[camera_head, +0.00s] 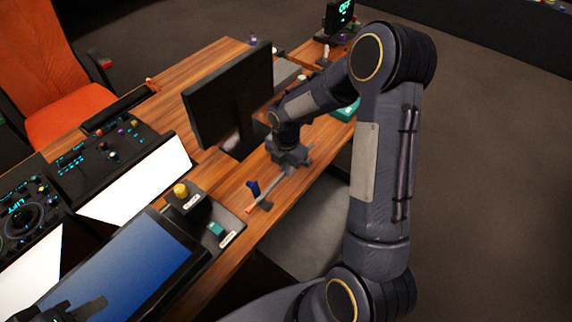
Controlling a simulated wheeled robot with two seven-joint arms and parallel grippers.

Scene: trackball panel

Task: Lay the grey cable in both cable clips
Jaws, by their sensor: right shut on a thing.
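My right gripper (292,164) is low over the wooden desk beside the monitor, shut on what looks like the grey cable (279,184). A short grey length runs from the jaws toward the lower left, near a small upright blue piece (253,188) and an orange-red end piece (251,209). The blue piece may be a cable clip; I cannot tell whether the cable lies in it. No second clip can be made out. My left gripper (78,310) shows only as dark parts at the bottom left edge; its jaws are unclear.
A black monitor (230,95) stands just left of my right gripper. Control panels, a blue screen (125,268) and a yellow button box (181,191) fill the left. An orange chair (55,70) is behind. A bare wood strip (290,212) runs along the desk's right edge.

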